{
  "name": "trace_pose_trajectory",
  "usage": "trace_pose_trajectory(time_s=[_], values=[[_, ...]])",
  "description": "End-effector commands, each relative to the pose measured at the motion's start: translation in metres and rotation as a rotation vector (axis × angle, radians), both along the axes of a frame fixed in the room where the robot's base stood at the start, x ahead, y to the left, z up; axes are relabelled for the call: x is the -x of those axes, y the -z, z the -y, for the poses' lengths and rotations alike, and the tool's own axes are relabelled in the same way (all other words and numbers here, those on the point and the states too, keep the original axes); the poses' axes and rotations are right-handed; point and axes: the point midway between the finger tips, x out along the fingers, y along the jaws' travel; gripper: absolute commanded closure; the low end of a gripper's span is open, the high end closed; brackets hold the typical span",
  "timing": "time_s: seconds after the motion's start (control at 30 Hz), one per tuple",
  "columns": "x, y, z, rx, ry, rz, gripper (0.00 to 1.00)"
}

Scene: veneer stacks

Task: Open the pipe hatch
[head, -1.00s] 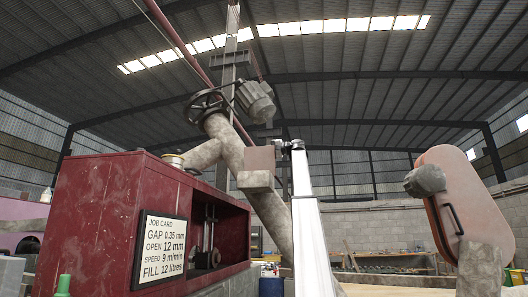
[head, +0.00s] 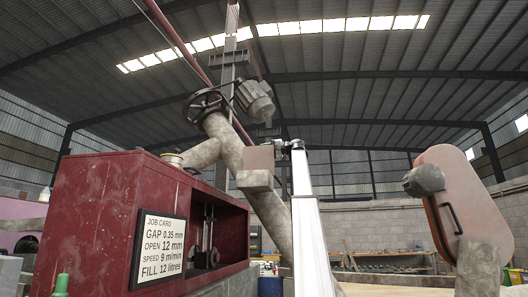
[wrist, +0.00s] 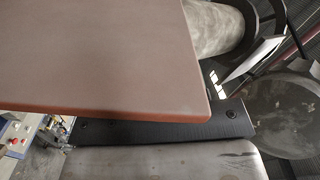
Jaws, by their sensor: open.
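A thick, mottled pipe (head: 268,220) slants up through the middle of the head view. A pale pinkish square panel (head: 260,158), which looks like the hatch lid, stands on it above a beige block (head: 254,181). My gripper (head: 283,149) is open, small and dark in the head view, close beside the panel's right edge. Contact cannot be told. In the wrist view a brown panel with an orange edge (wrist: 110,55) fills the upper left, very close. Below it are a dark strip with round bolts (wrist: 165,130) and a grey metal surface (wrist: 165,160).
A dark red cabinet (head: 95,215) with a job card (head: 160,247) stands on the left. A handwheel (head: 205,104) and motor (head: 255,100) sit above the pipe. A pink rounded housing with a handle (head: 465,190) stands on the right. Open space lies between it and my arm.

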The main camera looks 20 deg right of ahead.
Motion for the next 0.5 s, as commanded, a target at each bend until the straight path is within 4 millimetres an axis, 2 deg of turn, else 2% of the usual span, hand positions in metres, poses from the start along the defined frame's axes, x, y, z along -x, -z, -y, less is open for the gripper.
trace_pose_trajectory(time_s=[0.5], values=[[0.047,0.000,0.071,0.001,0.003,0.000,0.60]])
